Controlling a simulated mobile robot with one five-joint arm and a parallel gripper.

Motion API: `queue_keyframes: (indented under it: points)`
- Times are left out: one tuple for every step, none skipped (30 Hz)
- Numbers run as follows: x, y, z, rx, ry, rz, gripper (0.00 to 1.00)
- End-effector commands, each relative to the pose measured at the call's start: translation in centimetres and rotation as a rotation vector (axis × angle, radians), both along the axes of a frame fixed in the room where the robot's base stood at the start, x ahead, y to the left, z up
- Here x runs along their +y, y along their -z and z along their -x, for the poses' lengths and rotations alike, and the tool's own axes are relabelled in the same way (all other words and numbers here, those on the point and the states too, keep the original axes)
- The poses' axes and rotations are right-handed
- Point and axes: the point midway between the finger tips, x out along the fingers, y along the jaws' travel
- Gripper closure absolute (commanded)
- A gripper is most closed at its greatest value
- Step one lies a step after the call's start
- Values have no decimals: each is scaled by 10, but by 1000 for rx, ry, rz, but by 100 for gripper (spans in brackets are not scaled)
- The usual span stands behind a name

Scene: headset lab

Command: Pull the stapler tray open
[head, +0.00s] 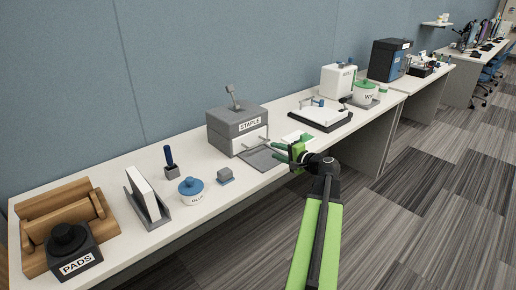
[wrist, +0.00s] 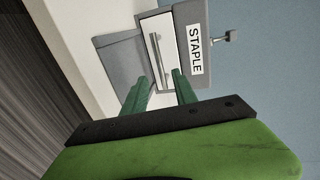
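The stapler box (head: 232,122) is a grey box with a STAPLE label and a lever on top, standing on the long desk. Its tray front (head: 249,139) is a white panel low on the box's front. The tray looks flush with the box. My gripper (head: 279,151) is in front and to the right of the box. Its two green fingers (wrist: 160,77) are apart with nothing between them, pointing toward the handle. I cannot tell the exact gap to it.
A grey mat (head: 260,159) lies before the box. The floor before the desk is clear.

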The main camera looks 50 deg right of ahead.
Motion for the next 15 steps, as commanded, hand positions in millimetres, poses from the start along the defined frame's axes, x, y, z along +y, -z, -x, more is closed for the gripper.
queue_keyframes:
  points:
    - [-3, 6, -15, 0, -3, 0, 66]
    - [-4, 7, -22, 0, -2, 0, 66]
    - [-5, 9, -31, 0, -1, 0, 66]
    - [-6, 10, -39, 0, -1, -1, 66]
    - [-7, 12, -46, 0, 0, -1, 66]
    - [-8, 14, -55, 0, 1, -1, 66]
    - [-8, 15, -62, 0, 1, -1, 66]
    - [-9, 16, -69, 0, 2, -1, 66]
    - [-10, 18, -77, 0, 3, 0, 66]
    - [-10, 19, -83, 0, 2, -1, 66]
    - [-10, 20, -88, 0, 3, 1, 66]
    - [-11, 21, -94, 0, 4, 0, 66]
    - [-12, 22, -97, 1, 5, 0, 66]
    - [-12, 22, -101, 1, 5, 0, 66]
    - [-12, 23, -104, 1, 5, 0, 66]
